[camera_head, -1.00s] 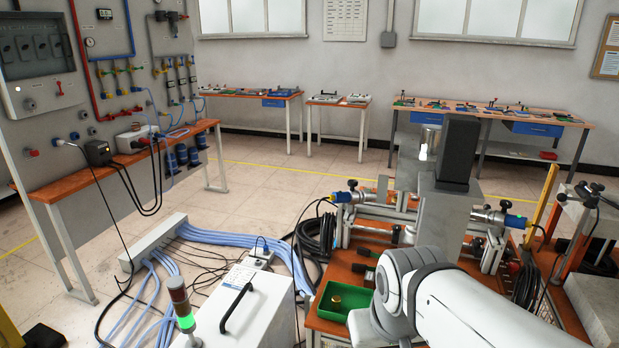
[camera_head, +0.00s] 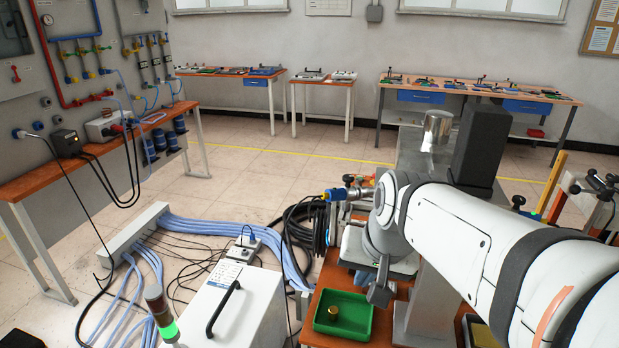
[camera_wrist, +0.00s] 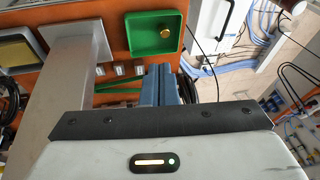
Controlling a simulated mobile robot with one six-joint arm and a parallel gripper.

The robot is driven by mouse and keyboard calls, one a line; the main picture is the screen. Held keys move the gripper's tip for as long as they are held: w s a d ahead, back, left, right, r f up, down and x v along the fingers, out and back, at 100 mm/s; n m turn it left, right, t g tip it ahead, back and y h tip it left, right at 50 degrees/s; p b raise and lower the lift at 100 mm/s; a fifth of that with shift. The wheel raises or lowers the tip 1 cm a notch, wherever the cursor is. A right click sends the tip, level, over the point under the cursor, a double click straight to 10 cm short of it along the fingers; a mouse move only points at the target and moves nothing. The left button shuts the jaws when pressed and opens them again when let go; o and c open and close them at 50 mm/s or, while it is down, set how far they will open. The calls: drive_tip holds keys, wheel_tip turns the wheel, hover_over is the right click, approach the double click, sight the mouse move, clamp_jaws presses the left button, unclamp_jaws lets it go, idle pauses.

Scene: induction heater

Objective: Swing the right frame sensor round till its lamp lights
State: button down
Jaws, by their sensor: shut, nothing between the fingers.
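My gripper shows in the wrist view as two blue-grey fingers (camera_wrist: 160,84) held together and empty. They are above the orange bench, near the green tray (camera_wrist: 155,33). In the head view my arm covers much of the frame, and I cannot make out the fingertips. The right frame sensor (camera_head: 518,201) shows only as a small blue end just above my arm; the rest is hidden. A small green spot is beside it, but I cannot tell whether it is the sensor's lamp. The left frame sensor (camera_head: 336,194), blue with a yellow part, is left of my wrist.
The green tray, also in the head view (camera_head: 343,314), holds a brass piece (camera_head: 333,311). A grey metal column (camera_wrist: 70,80) rises beside my gripper. A white cabinet (camera_head: 236,300) with a black handle and a lamp tower (camera_head: 160,313) stand left. Black cables hang near the bench.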

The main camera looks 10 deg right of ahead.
drive_tip(key=w+d+r+m+t+y, duration=0.1)
drive_tip(key=w+d+r+m+t, duration=0.1)
drive_tip(key=w+r+m, duration=0.45)
drive_tip(key=w+d+r+m+t+y, duration=0.1)
drive_tip(key=w+d+r+m, duration=0.2)
drive_tip(key=w, duration=0.7)
drive_tip(key=p, duration=0.1)
approach(323, 193)
wheel_tip(323, 193, down, 4)
drive_tip(key=s+d, duration=0.1)
drive_tip(key=w, duration=0.1)
drive_tip(key=w+a+f+p, duration=0.1)
drive_tip(key=shift+w+a, duration=0.1)
drive_tip(key=shift+w, duration=0.2)
drive_tip(key=shift+w+a+f, duration=0.2)
drive_tip(key=shift+w+f, duration=0.05)
drive_tip(key=shift+w, duration=0.25)
drive_tip(key=shift+a, duration=0.1)
drive_tip(key=shift+w+a, duration=0.45)
drive_tip(key=shift+w, duration=0.15)
drive_tip(key=shift+s+d, duration=0.1)
